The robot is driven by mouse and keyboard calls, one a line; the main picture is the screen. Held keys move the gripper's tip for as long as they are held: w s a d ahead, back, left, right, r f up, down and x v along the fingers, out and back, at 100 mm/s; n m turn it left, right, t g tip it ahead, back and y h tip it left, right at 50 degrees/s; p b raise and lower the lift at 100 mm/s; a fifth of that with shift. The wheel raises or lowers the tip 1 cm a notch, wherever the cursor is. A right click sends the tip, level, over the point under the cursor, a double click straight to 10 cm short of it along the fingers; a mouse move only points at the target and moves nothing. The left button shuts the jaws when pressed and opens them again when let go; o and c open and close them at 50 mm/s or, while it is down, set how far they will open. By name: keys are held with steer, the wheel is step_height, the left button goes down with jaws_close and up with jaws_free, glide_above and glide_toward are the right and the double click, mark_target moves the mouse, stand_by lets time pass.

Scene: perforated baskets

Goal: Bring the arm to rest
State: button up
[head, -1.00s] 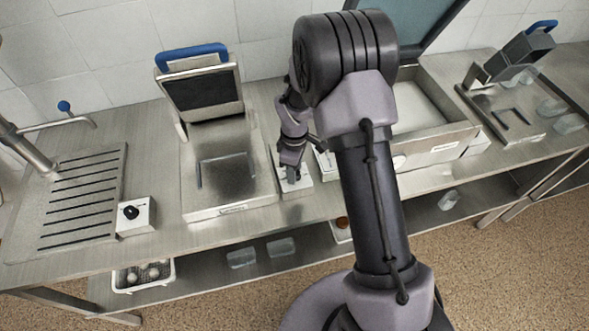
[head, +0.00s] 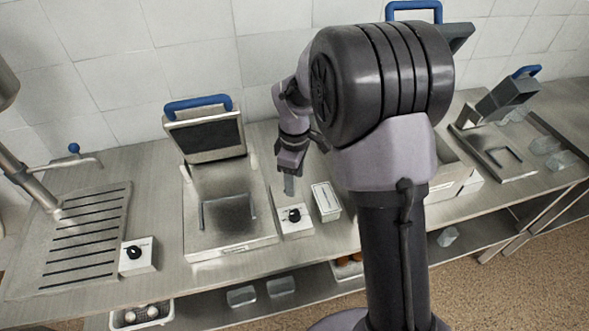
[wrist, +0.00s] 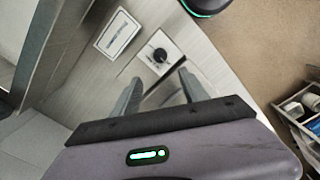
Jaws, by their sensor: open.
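My gripper (head: 289,183) hangs above the steel counter (head: 100,172), just behind a small white control box with a black knob (head: 295,215). In the wrist view, the two fingers of my gripper (wrist: 160,92) are apart with nothing between them. The knob box (wrist: 158,55) lies beyond the fingertips and does not touch them. My arm rises at the right of the head view and hides part of the counter behind it.
A press with a raised lid and blue handle (head: 197,103) stands left of my gripper. A flat white box (head: 326,202) sits beside the knob box. Another knob box (head: 137,254) and a slotted drainer (head: 85,240) are further left.

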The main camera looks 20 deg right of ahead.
steer(key=shift+r, duration=0.85)
steer(key=s+a+r+m+t+y+b, duration=0.1)
steer(key=s+r+m+t+b, duration=0.1)
steer(key=s+m+b, duration=0.4)
steer(key=s+a+r+m+t+b, duration=0.1)
steer(key=s+r+m+b, duration=0.25)
steer(key=s, duration=0.35)
steer(key=s+a+f+m+t+b, duration=0.1)
steer(key=s+f+m+b, duration=0.1)
steer(key=s, duration=0.3)
steer(key=s+a+f+m+t+y+b, duration=0.1)
steer(key=s+f+m+b, duration=0.1)
steer(key=s+m+b, duration=0.2)
steer(key=shift+s+t, duration=0.4)
steer(key=shift+s, duration=0.8)
